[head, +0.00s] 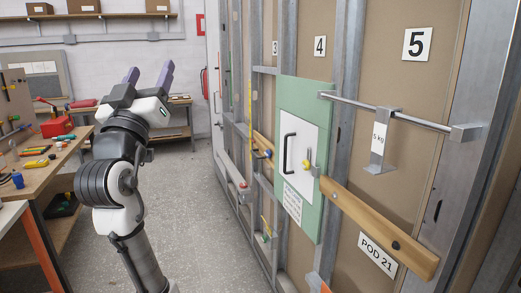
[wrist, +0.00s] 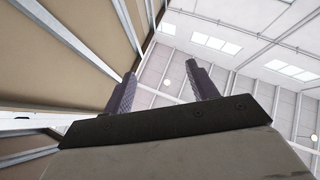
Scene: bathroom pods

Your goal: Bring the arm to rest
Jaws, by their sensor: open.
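My gripper (head: 149,76) is raised at the upper left of the head view, over the aisle between the workbench and the wall of pods. Its two purple-grey fingers point up and stand apart, with nothing between them. In the wrist view my gripper (wrist: 161,92) is also open and empty, and the ceiling shows behind the fingers. My arm rises from the bottom of the head view and touches nothing that I can see.
A workbench (head: 42,160) with tools and a red toolbox (head: 57,127) stands at the left. The floor (head: 200,230) between is clear.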

